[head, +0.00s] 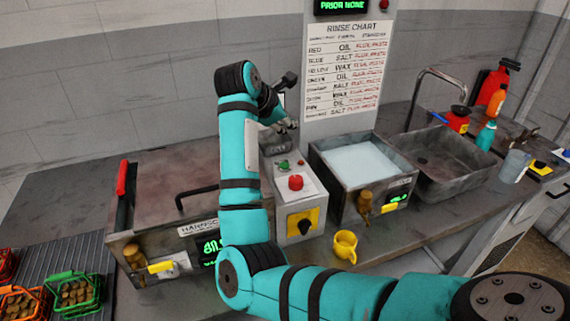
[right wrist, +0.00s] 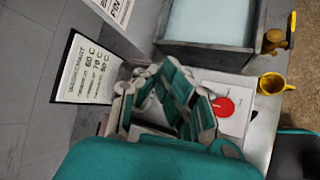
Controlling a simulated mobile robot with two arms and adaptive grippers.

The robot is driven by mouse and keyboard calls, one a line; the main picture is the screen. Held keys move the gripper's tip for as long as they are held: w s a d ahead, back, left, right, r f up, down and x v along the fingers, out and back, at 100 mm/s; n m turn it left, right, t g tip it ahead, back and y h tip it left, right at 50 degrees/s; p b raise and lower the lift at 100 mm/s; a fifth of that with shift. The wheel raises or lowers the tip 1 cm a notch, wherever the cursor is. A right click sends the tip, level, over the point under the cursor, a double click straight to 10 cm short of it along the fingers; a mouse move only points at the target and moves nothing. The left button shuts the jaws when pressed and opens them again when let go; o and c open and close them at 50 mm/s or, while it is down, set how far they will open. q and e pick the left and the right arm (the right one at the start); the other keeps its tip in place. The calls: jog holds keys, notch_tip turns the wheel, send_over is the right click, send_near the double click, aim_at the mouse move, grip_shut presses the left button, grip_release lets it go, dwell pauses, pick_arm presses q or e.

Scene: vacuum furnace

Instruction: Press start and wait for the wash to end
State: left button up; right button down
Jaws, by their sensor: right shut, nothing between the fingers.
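The control box (head: 298,196) stands between the washer and the rinse tank. It has a small green button (head: 283,164), a red mushroom button (head: 296,182) and a black rotary switch on a yellow plate (head: 300,222). My right gripper (head: 288,124) is shut and empty, above and behind the buttons, apart from them as far as I can tell. In the right wrist view its fingers (right wrist: 180,105) are beside the red button (right wrist: 223,107); the green button is hidden there. The washer (head: 165,205) has its lid down and a lit green display, partly hidden by my arm. My left gripper is out of view.
A rinse tank (head: 318,168) with pale liquid and a sink (head: 455,182) lie to the right. A yellow cup (head: 344,246) stands near the front edge. Wire baskets of parts (head: 73,292) sit at left. A wash chart (right wrist: 85,72) is on the wall side.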

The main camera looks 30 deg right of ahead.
jog(key=b, duration=0.3)
send_over(287, 165)
notch_tip(287, 165, down, 7)
jog(key=shift+f, duration=0.1)
jog(key=shift+f+b, duration=0.8)
dwell(0.7)
jog(key=shift+f+b, duration=0.35)
jog(key=shift+b, duration=0.3)
jog(key=shift+f+b, duration=0.45)
jog(key=shift+b, duration=0.05)
dwell(0.5)
dwell(0.3)
jog(key=shift+r, duration=0.8)
